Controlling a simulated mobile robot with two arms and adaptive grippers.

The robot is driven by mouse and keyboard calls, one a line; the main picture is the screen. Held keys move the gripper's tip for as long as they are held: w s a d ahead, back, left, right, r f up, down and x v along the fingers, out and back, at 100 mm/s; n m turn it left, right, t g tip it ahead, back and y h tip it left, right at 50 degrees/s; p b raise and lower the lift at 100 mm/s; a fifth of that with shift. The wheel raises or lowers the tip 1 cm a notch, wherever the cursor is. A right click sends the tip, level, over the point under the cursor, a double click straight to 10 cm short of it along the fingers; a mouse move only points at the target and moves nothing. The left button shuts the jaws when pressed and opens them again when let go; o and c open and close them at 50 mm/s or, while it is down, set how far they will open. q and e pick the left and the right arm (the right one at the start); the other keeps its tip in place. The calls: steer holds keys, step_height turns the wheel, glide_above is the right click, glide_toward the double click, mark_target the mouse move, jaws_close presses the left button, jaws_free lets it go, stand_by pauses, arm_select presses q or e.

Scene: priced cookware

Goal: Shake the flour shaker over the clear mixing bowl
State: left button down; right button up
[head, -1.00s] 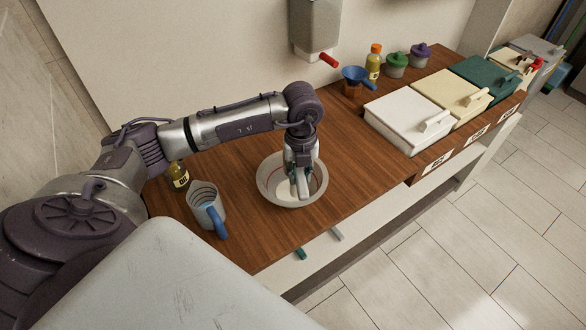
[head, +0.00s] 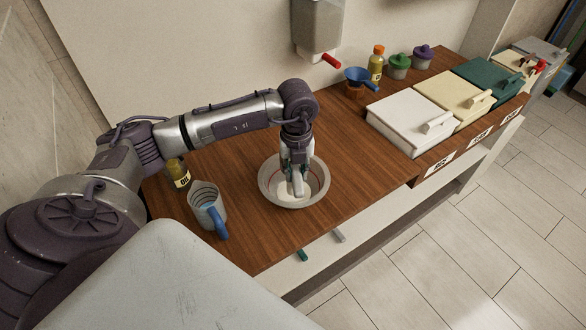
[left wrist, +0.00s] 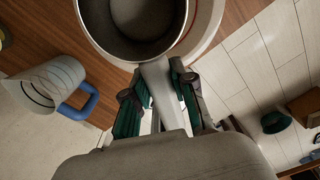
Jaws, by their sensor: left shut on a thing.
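The mixing bowl (head: 267,190), grey-white with a red line inside, stands on the wooden counter. My left gripper (head: 297,183) is over it, pointing down. In the left wrist view, my left gripper (left wrist: 158,98) is shut on the pale handle of a round, dark-walled cup, which I take to be the flour shaker (left wrist: 100,35). Its open side faces the wrist camera. The bowl's pale rim (left wrist: 207,22) shows behind it. In the head view the gripper and arm mostly hide the shaker; whether flour falls cannot be told. My right gripper is not in view.
A clear measuring jug (head: 205,203) with a blue handle stands left of the bowl, by an oil bottle (head: 178,174). A white lidded box (head: 400,118), other bins and a blue funnel (head: 357,75) are at right. The counter's front edge is close to the bowl.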

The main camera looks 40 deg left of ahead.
arm_select(q)
steer(key=shift+d, duration=0.9)
steer(key=shift+a+f, duration=0.1)
steer(key=shift+a, duration=1.4)
steer(key=shift+d, duration=0.1)
steer(key=d, duration=0.2)
steer(key=shift+d, duration=0.4)
